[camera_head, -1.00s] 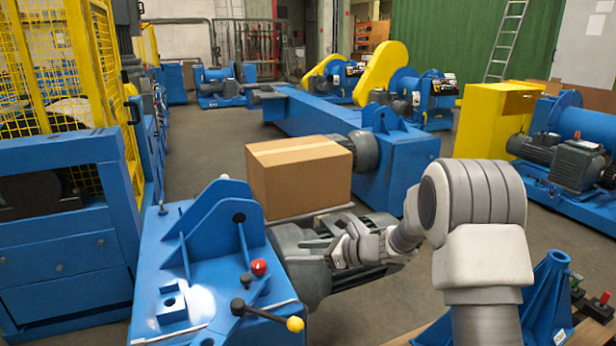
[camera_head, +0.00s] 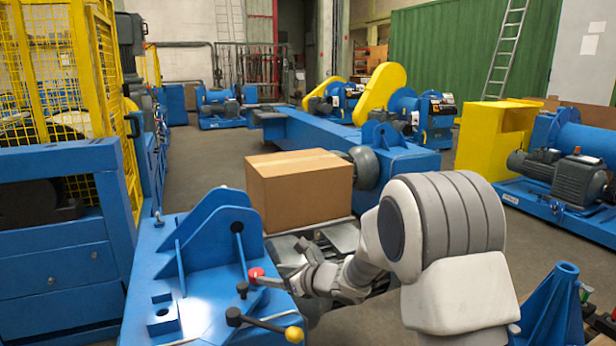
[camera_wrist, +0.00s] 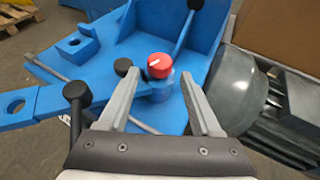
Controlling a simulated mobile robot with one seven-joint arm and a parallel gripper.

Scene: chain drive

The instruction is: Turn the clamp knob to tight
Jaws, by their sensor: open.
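The clamp knob, taken to be the red knob (camera_head: 256,272) with a white mark on top, stands on the blue machine bed (camera_head: 200,262). In the wrist view the red knob (camera_wrist: 160,66) sits on a short blue post, between and just beyond my fingers. My gripper (camera_wrist: 156,98) is open, with one finger on each side of the knob's line and nothing held. In the head view my gripper (camera_head: 281,276) reaches in from the right, its tips close beside the red knob. Whether a finger touches it cannot be told.
A black-knobbed lever (camera_wrist: 76,92) is left of my gripper, and a smaller black knob (camera_wrist: 122,67) is near the left finger. A yellow-ended lever (camera_head: 294,334) lies in front. A cardboard box (camera_head: 300,190) stands behind, above a grey motor (camera_wrist: 245,90).

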